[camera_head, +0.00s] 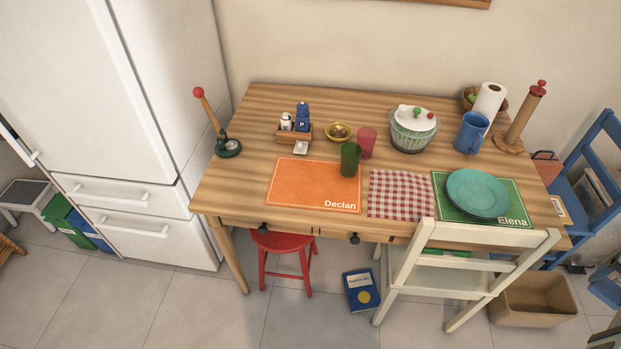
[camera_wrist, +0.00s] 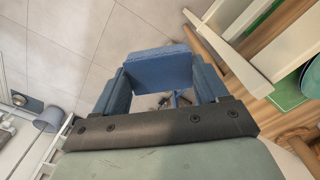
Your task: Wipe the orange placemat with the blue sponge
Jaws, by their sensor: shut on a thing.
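The orange placemat (camera_head: 312,185), marked "Declan", lies flat at the front left of the wooden table. A dark green cup (camera_head: 350,160) stands at its far right corner, its base overlapping the mat in the picture. The blue sponge (camera_wrist: 158,68) shows only in the wrist view, a block between the two fingers. My gripper (camera_wrist: 161,78) is shut on it and holds it over the tiled floor, off the table. Neither gripper nor sponge shows in the head view.
A checked cloth (camera_head: 400,194) lies right of the orange mat, then a green placemat (camera_head: 450,207) with a teal plate (camera_head: 477,192). A red cup (camera_head: 367,141) and condiment caddy (camera_head: 294,136) stand behind. A cream chair (camera_head: 463,239) stands at the front right.

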